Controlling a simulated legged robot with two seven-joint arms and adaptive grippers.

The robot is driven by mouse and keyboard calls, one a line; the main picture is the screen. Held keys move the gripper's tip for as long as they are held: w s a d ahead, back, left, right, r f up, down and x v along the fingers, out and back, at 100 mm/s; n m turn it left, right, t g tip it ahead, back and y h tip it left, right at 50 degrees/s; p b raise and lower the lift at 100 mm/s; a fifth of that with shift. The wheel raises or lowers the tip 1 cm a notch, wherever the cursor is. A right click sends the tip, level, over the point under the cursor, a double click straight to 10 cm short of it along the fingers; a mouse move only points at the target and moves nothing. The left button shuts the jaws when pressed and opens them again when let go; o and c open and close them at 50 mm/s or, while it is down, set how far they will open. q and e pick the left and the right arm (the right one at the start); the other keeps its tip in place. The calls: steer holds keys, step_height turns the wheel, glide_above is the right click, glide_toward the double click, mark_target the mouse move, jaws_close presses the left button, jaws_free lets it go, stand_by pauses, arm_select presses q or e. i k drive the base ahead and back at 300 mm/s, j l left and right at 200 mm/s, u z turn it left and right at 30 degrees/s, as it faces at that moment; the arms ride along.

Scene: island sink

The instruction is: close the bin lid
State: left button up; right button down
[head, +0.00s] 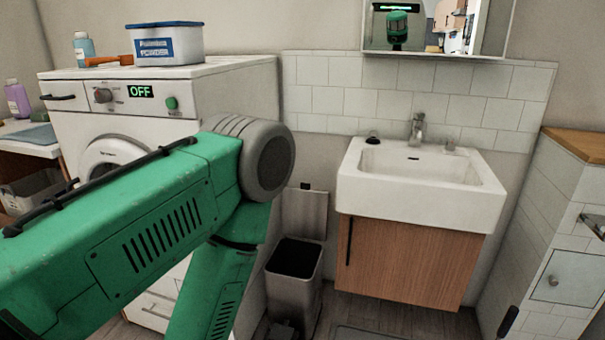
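The bin (293,294) is a grey rectangular bin standing on the floor between the washing machine and the sink cabinet. Its lid (304,213) is open and stands upright behind the dark opening, against the wall. My green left arm crosses the left half of the head view and bends down beside the bin, running out of the bottom edge. My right gripper cannot be made out in the view.
The white sink (420,190) over a wooden cabinet (405,262) stands just right of the bin. The washing machine (225,95) is on the left, partly behind my arm, with a labelled tub (166,45) on top. A tiled unit (565,215) stands far right.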

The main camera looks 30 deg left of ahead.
mark_target(305, 210)
steer(key=j+u, duration=0.2)
steer(key=u, duration=0.15)
steer(key=i+j+u, duration=0.15)
steer(key=u, duration=0.2)
steer(key=i+j+u, duration=0.1)
steer(key=u, duration=0.25)
steer(key=j, duration=0.1)
